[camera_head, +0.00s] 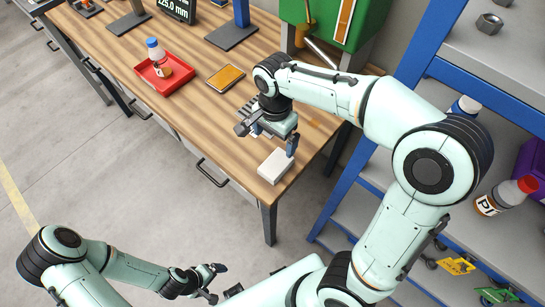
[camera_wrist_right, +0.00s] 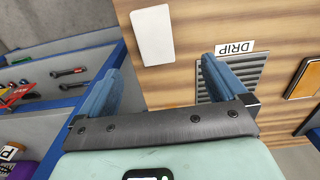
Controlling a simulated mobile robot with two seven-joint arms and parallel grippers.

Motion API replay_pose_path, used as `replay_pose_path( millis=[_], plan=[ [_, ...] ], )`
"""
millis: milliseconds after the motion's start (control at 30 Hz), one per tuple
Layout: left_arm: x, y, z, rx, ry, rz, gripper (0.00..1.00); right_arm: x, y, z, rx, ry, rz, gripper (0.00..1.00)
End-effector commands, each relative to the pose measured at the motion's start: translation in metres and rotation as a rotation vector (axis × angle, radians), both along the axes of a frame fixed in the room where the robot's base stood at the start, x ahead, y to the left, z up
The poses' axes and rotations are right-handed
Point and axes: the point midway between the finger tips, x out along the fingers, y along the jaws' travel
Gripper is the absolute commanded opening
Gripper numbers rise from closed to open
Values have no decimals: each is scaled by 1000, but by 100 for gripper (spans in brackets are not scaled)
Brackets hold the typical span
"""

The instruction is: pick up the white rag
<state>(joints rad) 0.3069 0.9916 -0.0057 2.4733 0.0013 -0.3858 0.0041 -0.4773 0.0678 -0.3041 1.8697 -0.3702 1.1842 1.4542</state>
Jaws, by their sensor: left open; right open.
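The white rag (camera_head: 274,166) looks like a flat, pale, folded block lying on the near right corner of the wooden bench. It also shows in the right wrist view (camera_wrist_right: 153,36) as a white rectangle at the top, ahead of the fingers. My right gripper (camera_head: 267,139) is open and empty above the bench, just beyond the rag in the head view. In the right wrist view its two blue fingers (camera_wrist_right: 164,60) are spread apart, with bare wood between them. My left gripper (camera_head: 217,283) is open and empty, low in front of the bench over the floor.
A grate marked DRIP (camera_wrist_right: 236,78) lies by the right gripper. The bench (camera_head: 201,118) also holds a red tray (camera_head: 160,88) with a bottle and an orange-topped flat pad (camera_head: 226,77). A blue shelf rack (camera_head: 410,60) stands at the right.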

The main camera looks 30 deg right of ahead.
Motion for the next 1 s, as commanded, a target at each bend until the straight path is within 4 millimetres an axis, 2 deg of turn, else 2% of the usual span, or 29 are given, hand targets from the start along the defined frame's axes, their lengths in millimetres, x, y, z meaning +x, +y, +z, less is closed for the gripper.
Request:
replay_pose_path(
  millis=[100, 300, 533, 800, 1000],
  plan=[
    [-6, 0, -6, 0, 7, 1, 94, -2, 0, -28, -2, 8, 1, 99],
    [-9, 0, -9, 0, 10, 1, 94, -2, 0, -59, -1, 5, 1, 99],
    [-9, 0, -10, 0, 10, 1, 94, -3, -1, -75, -1, 4, 1, 99],
    [-10, 0, -12, 1, 11, 0, 94, -7, -2, -113, -1, 5, 1, 99],
    [-11, 0, -12, 0, 12, 0, 94, -7, -2, -119, 0, 2, 1, 99]
  ],
)
